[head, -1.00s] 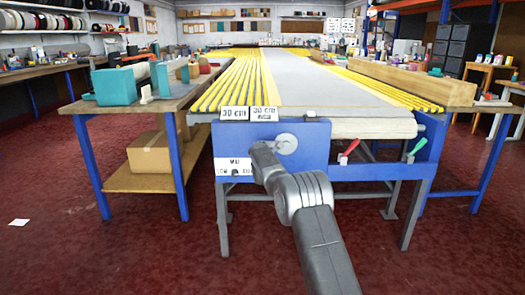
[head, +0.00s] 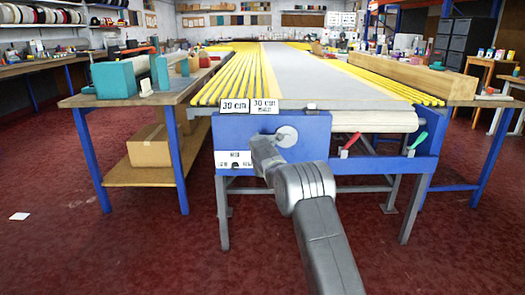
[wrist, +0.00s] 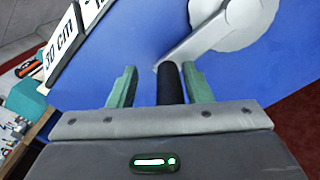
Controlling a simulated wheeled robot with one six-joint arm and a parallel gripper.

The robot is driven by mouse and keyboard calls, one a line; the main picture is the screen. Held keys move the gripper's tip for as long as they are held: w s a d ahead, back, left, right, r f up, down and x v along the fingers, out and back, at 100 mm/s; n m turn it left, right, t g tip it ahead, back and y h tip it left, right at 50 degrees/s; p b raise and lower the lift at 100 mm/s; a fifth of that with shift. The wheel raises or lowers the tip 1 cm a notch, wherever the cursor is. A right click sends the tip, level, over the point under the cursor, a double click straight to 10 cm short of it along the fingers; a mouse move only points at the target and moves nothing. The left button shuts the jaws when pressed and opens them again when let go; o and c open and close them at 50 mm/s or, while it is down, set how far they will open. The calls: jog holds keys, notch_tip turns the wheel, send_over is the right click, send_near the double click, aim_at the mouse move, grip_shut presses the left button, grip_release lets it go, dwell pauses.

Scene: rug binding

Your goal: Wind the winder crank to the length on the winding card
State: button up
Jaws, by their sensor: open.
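The winder crank has a pale round hub (head: 286,136) on the blue end panel of the long table; its grey crank arm (wrist: 201,42) and black handle (wrist: 170,84) show in the wrist view. My gripper (wrist: 159,70) is open, with its green fingers on either side of the black handle. A gap shows on the left of the handle; the right finger is close to it, and I cannot tell if they touch. My arm hides the handle in the head view. Two white cards stand above the panel: one reads "30 cm" (head: 234,106), the other "30 cm" (head: 265,106) over a smaller, unclear word.
A small white label with a dark knob (head: 235,168) is on the panel's left. Red (head: 351,140) and green (head: 418,139) levers sit to the right. Yellow strips (head: 235,75) lie along the table. A side bench with a teal device (head: 117,78) stands left.

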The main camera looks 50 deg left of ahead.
jog(key=b+v, duration=0.3)
jog(key=v, duration=1)
jog(key=shift+a, duration=0.1)
